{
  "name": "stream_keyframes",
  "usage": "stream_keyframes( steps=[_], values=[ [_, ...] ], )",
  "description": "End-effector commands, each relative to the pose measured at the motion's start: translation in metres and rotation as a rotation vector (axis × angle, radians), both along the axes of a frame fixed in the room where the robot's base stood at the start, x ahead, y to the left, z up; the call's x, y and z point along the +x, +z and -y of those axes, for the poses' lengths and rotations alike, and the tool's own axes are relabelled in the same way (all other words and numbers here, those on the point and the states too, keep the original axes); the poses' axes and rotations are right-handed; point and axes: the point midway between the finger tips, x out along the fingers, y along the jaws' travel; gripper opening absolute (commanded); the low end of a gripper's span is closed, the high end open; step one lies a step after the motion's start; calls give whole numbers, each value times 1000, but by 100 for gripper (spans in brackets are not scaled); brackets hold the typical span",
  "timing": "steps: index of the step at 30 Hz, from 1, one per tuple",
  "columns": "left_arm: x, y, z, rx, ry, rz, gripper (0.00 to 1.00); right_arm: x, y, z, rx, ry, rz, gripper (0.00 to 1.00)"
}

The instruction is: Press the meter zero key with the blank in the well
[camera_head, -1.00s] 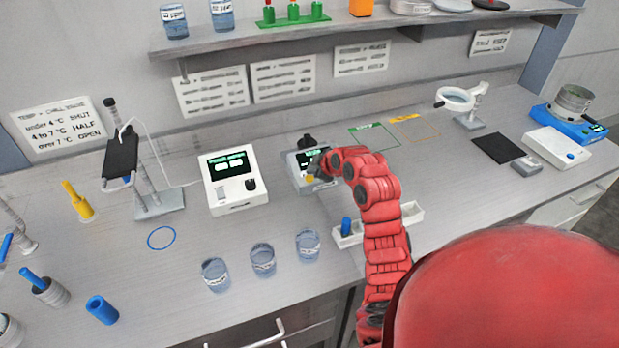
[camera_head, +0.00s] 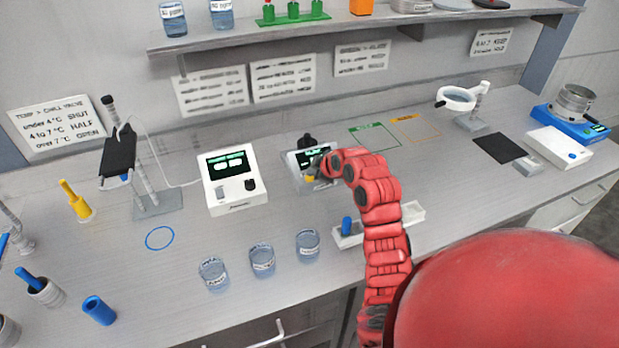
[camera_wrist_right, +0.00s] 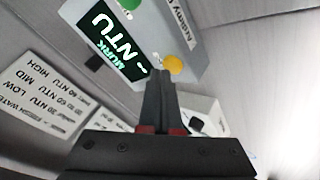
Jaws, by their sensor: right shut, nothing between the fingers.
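The murk meter (camera_head: 301,158) is a grey box with a dark screen, a yellow key and a dark round knob or cap at its back. In the right wrist view its screen (camera_wrist_right: 112,45) reads "MURK" and "NTU" with a dash. A yellow key (camera_wrist_right: 174,64) and a green key (camera_wrist_right: 130,3) show on its face. My right gripper (camera_head: 318,170) is shut and empty at the meter's front right. In the right wrist view its fingertips (camera_wrist_right: 161,72) are right beside the yellow key; I cannot tell if they touch it. The well's inside and any blank in it are hidden. My left gripper is out of view.
A white meter (camera_head: 233,195) stands left of the murk meter. Three labelled beakers (camera_head: 262,259) stand in front. A white tray (camera_head: 408,215) with a blue-capped piece lies partly behind my right arm.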

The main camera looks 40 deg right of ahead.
Motion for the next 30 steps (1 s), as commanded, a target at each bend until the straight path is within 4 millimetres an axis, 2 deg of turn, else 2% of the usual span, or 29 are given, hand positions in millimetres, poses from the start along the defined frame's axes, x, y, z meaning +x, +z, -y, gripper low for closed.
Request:
stream_keyframes(
  steps=[30],
  values=[
    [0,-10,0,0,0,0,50,0,-10,0,1,-1,-1,0]
  ],
)
